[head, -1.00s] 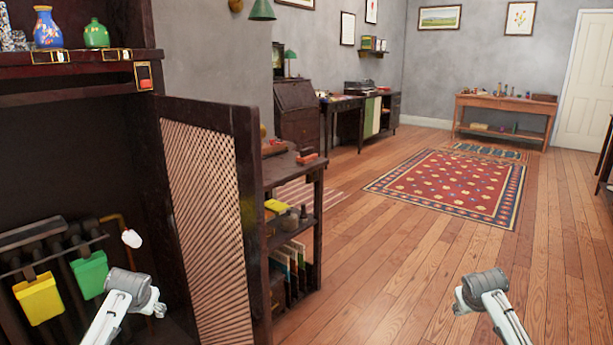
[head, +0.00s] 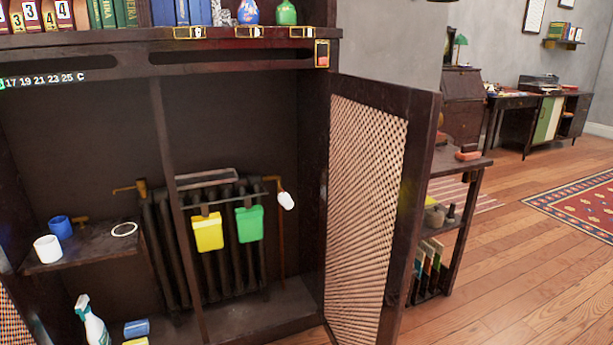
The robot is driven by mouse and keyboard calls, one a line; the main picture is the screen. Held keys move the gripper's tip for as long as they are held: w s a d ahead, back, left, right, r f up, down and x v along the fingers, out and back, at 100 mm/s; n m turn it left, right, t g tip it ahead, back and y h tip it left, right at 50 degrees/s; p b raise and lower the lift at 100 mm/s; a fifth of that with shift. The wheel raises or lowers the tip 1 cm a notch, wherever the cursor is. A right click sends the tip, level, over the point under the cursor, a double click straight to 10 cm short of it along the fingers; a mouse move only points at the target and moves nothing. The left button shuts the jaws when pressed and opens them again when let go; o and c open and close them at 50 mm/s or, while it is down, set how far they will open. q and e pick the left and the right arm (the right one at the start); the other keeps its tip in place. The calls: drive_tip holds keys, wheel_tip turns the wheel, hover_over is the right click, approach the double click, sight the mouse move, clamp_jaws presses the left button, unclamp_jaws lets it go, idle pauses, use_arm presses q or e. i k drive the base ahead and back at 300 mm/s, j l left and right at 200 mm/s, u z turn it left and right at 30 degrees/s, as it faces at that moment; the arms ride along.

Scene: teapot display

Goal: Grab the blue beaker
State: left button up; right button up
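A small blue cup (head: 60,228), which looks like the blue beaker, stands on a dark wooden shelf (head: 95,250) at the left inside the open cabinet. A white cup (head: 47,249) stands just in front of it, and a white ring (head: 124,229) lies to its right. Another blue round object (head: 137,328) is lower down, near the cabinet floor. Neither of my grippers shows in the head view now.
An open lattice door (head: 365,200) juts out on the right. An upright post (head: 172,190) divides the cabinet. A radiator (head: 215,265) with yellow (head: 208,233) and green (head: 249,224) containers is behind. A spray bottle (head: 91,322) stands below. Wooden floor (head: 520,260) is free at right.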

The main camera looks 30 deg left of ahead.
sight(59, 226)
drive_tip(key=u, duration=2.25)
drive_tip(key=i+l, duration=0.05)
